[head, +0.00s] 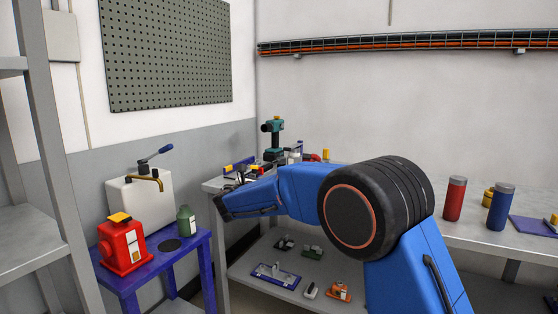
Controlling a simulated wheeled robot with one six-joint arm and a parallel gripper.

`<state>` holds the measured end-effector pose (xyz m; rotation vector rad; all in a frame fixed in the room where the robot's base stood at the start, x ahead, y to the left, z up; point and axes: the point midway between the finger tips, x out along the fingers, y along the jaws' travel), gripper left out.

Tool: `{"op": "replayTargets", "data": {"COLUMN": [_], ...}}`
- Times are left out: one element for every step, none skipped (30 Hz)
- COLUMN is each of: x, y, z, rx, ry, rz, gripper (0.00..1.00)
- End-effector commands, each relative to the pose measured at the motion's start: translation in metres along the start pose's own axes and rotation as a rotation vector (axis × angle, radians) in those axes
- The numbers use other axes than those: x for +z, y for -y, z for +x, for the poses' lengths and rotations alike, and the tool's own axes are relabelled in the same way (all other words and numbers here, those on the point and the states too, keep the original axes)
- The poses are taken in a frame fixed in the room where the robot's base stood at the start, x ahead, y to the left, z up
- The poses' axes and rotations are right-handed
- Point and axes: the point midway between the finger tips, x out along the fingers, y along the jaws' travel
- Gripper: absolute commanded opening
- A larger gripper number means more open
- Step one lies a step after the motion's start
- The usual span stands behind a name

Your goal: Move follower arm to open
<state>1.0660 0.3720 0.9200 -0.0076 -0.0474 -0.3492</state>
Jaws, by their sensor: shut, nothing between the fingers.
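No part that I can surely name as the follower arm shows. A white box (150,197) with a brass spout (150,178) stands on a small blue table at the left. My blue arm crosses the middle of the view. My gripper (222,208) is at its left end, small and dark, shut and empty, in front of the workbench's left end and apart from the white box. My arm hides part of the bench.
A teal drill (273,135) and small items crowd the workbench's left end. Red (454,199) and blue (500,207) cylinders stand at its right. A grey rack post (52,150) borders the left.

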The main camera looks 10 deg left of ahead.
Motion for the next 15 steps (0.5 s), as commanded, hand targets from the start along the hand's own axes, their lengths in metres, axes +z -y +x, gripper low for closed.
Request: {"op": "replayTargets", "data": {"x": [-0.001,-0.001,0.0,0.0,0.0,0.0,0.0,0.0,0.0,0.0,-0.001,-0.001,0.0,0.0,0.0], "y": [-0.002,-0.002,-0.002,-0.001,-0.001,-0.001,-0.001,-0.001,-0.001,-0.001,-0.001,-0.001,-0.001,0.0,0.0], "z": [0.002,0.003,0.007,0.01,0.013,0.019,0.023,0.028,0.036,0.041,0.046,0.053,0.059,0.064,0.071], "rx": [0.002,0.002,0.001,0.0,0.0,0.001,0.001,0.0,-0.001,-0.001,0.0,0.0,-0.001,-0.001,-0.001], "ry": [0.002,0.003,0.003,0.003,0.003,0.002,0.002,0.002,0.003,0.003,0.002,0.002,0.002,0.002,0.002], "rz": [-0.003,-0.003,-0.003,-0.002,-0.002,-0.002,-0.002,-0.002,-0.001,-0.001,-0.002,-0.002,-0.002,-0.002,-0.002], "gripper": [0.0,0.0,0.0,0.0,0.0,0.0,0.0,0.0,0.0,0.0,0.0,0.0,0.0,0.0,0.0]}}
